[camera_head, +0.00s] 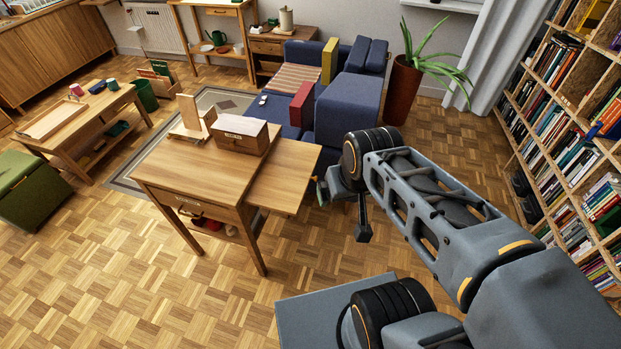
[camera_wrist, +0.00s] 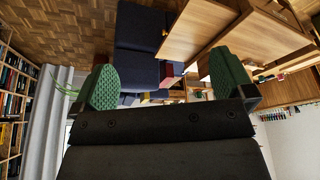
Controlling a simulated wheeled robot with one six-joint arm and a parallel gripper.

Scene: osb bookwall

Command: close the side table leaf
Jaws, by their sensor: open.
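The side table (camera_head: 190,168) is light wood, with a drawer in its front and a lower shelf. Its leaf (camera_head: 287,174) sticks out flat from the right side, at about tabletop height. In the wrist view, which appears upside down, the leaf (camera_wrist: 196,28) shows at the upper middle, beside the table (camera_wrist: 268,42). My gripper (camera_head: 328,192) is just right of the leaf's outer edge, partly hidden by my arm. In the wrist view my gripper (camera_wrist: 167,82) has its green-padded fingers wide apart, with nothing held between them. Whether it touches the leaf cannot be told.
A wooden box (camera_head: 240,135) and a wooden stand (camera_head: 190,118) are on the tabletop. A blue sofa (camera_head: 345,105) stands behind the leaf. A bookshelf (camera_head: 570,130) lines the right. Parquet floor (camera_head: 130,250) is clear in front and left.

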